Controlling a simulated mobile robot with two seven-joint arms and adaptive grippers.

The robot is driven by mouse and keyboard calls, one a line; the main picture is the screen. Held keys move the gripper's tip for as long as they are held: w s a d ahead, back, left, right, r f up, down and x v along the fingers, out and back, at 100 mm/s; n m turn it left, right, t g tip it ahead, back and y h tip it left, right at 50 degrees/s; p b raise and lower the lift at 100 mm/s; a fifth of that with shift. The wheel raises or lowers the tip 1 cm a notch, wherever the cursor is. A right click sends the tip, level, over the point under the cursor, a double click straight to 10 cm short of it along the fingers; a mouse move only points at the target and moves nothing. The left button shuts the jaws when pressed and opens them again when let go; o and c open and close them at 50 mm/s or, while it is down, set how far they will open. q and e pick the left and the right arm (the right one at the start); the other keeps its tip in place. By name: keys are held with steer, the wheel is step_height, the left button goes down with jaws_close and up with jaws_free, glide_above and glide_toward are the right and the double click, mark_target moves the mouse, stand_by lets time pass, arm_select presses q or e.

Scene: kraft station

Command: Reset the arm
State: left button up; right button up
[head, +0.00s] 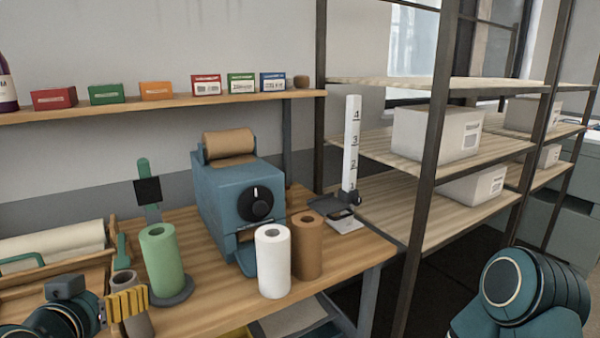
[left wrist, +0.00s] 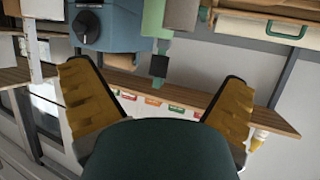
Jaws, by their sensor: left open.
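My left gripper (head: 126,303) is at the lower left of the head view, with its yellow fingers beside the front left of the wooden workbench (head: 205,315). In the left wrist view the two yellow fingers of the gripper (left wrist: 158,78) are spread wide apart with nothing held between them. That view shows the bench scene upside down. A rounded teal part of my right arm shows at the lower right of the head view. My right gripper is out of view.
A green roll (head: 161,258) stands close right of my left gripper. A white roll (head: 272,262), a brown roll (head: 307,246) and a blue dispenser (head: 225,200) stand farther right. Small boxes line the wall shelf (head: 130,108). A metal rack (head: 425,180) holds white boxes.

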arm_select(q)
steer(key=w+d+f+g+h, duration=0.25)
steer(key=d+f, duration=0.25)
steer(key=f, duration=0.6)
steer(key=w+d+f+g+h, duration=0.1)
steer(key=w+d+f+g, duration=0.2)
steer(key=f, duration=0.9)
steer(key=s+d+f+g+h, duration=0.1)
steer(key=s+d+f+g, duration=0.1)
steer(key=s+d+f, duration=0.2)
steer(key=s+d+f+g, duration=0.2)
steer(key=s+d+f, duration=0.2)
steer(key=f, duration=0.5)
steer(key=s+d+f+g+h, duration=0.1)
steer(key=s+d+f+g, duration=0.1)
steer(key=s+d+f, duration=0.2)
step_height(320, 180, down, 3)
steer(key=shift+d+r+h, duration=0.1)
steer(key=shift+d+h, duration=0.05)
steer(key=shift+h, duration=0.2)
steer(key=shift+w, duration=0.1)
